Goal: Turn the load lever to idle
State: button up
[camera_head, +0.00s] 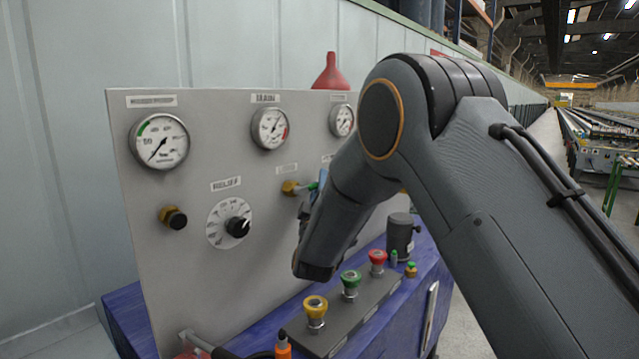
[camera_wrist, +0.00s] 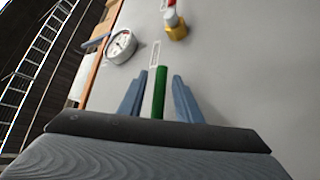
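A green lever handle (camera_wrist: 159,92) shows in the wrist view between the two blue-grey fingers of my gripper (camera_wrist: 157,78), with a gap on each side. In the head view a bit of green handle (camera_head: 312,186) shows beside a brass valve fitting (camera_head: 290,187) on the grey panel; my arm hides the rest. My gripper is at the panel there, mostly hidden behind my wrist. A second brass fitting (camera_wrist: 177,32) with a red part shows in the wrist view. The label text is too small to read, so I cannot tell which handle is the load lever.
The grey panel (camera_head: 240,268) carries dial gauges (camera_head: 159,141), a black knob (camera_head: 238,227) and a brass fitting with a black cap (camera_head: 174,218). Yellow (camera_head: 316,306), green (camera_head: 350,280) and red (camera_head: 377,257) buttons stand below my arm. A red funnel (camera_head: 330,76) stands behind the panel's top edge.

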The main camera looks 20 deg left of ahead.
grip_shut()
